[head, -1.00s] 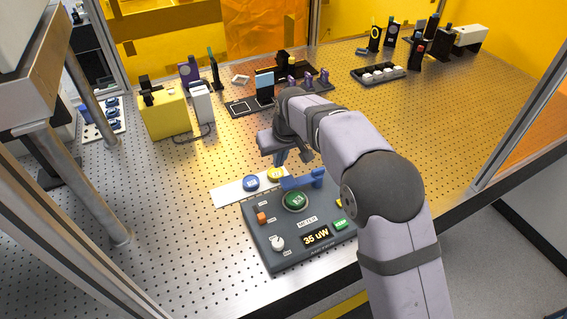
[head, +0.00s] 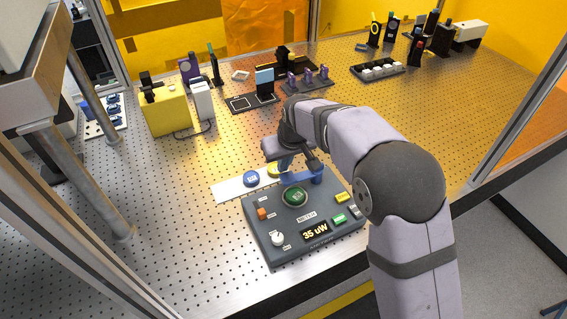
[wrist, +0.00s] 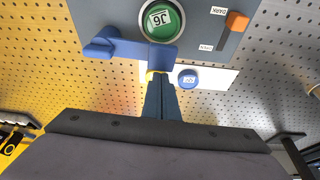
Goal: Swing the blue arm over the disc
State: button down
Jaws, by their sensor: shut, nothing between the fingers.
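The blue arm (head: 301,178) sits on the dark meter box, its round post at the right and its bar reaching left behind the disc. My gripper (head: 284,172) is shut and empty, close to the far side of the bar's free end. In the wrist view its fingertips (wrist: 157,76) are at the bar's edge; I cannot tell whether they touch.
The meter box (head: 262,237) has an orange switch (head: 263,213), a white knob (head: 277,238), a green button (head: 339,219) and a display reading 35 uW. A white strip (head: 228,188) behind holds a blue disc (head: 251,178) and a yellow disc (head: 273,169).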

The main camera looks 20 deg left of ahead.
aim_at(286, 179)
jog(key=shift+s+d+f+n+b, duration=0.15)
jog(key=shift+s+d+n+b, duration=0.4)
jog(key=shift+s+n+b, duration=0.35)
jog(key=shift+s+d+n+g+b, duration=0.3)
jog(key=shift+s+d+b, duration=0.4)
jog(key=shift+d, duration=0.05)
jog(key=shift+a, duration=0.1)
jog(key=a+p, duration=0.1)
jog(key=w+a+p, duration=0.1)
jog(key=a+p, duration=0.1)
jog(key=shift+w+a+r, duration=0.25)
jog(key=shift+w+a, duration=0.1)
jog(key=shift+w, duration=0.05)
jog(key=shift+d+r+b, duration=0.15)
jog(key=shift+r+b, duration=0.15)
jog(key=shift+b, duration=0.2)
jog(key=b+v, duration=0.2)
jog(key=v, duration=0.7)
jog(key=shift+w+d+b, duration=0.15)
jog(key=shift+d+b, duration=0.15)
jog(key=shift+d, duration=0.1)
